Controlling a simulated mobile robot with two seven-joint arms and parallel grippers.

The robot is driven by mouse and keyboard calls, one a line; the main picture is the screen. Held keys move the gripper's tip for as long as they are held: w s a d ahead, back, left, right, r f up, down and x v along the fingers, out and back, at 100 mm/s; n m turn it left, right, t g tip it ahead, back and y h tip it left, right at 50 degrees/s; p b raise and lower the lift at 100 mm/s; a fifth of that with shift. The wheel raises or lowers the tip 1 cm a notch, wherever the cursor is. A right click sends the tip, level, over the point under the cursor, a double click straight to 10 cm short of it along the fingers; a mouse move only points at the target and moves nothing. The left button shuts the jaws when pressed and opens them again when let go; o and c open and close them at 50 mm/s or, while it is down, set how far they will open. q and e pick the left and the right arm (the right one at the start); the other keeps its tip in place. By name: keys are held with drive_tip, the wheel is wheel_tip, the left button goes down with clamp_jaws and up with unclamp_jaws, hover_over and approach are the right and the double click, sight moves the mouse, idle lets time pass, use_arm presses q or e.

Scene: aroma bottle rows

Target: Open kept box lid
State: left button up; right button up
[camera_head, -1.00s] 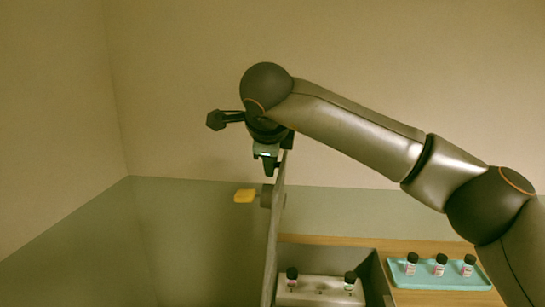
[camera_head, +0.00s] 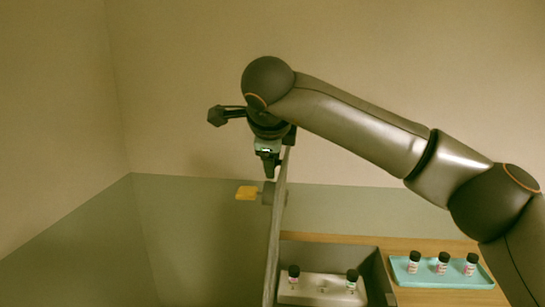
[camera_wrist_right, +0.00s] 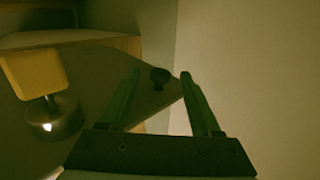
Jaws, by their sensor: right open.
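The box lid (camera_head: 275,245) stands about upright at the left side of the grey box (camera_head: 374,273), seen nearly edge-on in the head view. My left gripper is out of view.
A yellow block (camera_head: 247,193) on a grey cylinder (camera_head: 268,193) sticks out left of the lid; it also shows in the wrist view (camera_wrist_right: 35,74). A teal tray (camera_head: 405,278) with three bottles stands right of the box. The left area is clear.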

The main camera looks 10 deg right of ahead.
drive_tip(key=b+v, duration=0.1)
drive_tip(key=v, duration=1.1)
drive_tip(key=shift+s+b, duration=0.1)
drive_tip(key=shift+b, duration=0.3)
